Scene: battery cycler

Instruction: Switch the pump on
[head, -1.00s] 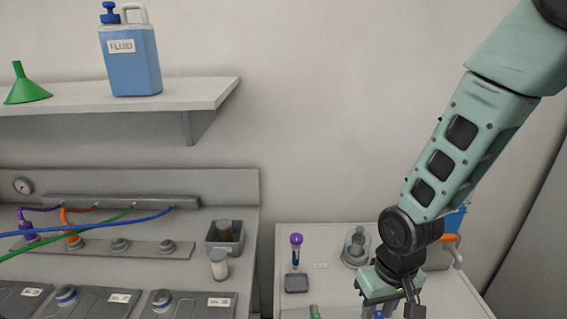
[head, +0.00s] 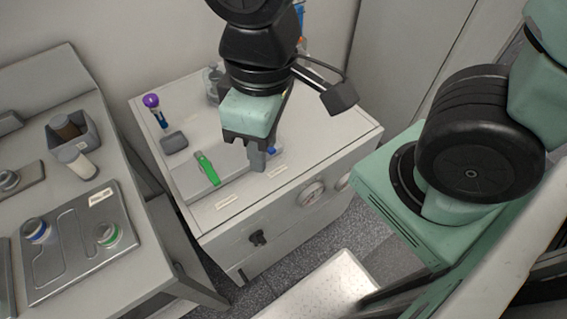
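The white cabinet (head: 290,216) has a black knob (head: 258,238) low on its front face, probably the pump switch; no label is readable there. Its on/off position cannot be told. My gripper (head: 256,158) points down over the cabinet's top near the front edge, above and apart from the knob.
Two round gauges, one here (head: 312,193), sit on the cabinet's front right. A purple-topped tube (head: 152,102) and small grey block (head: 174,141) are at the back left. The left bench (head: 90,125) holds a grey bin (head: 72,132). Floor (head: 310,242) before the knob looks clear.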

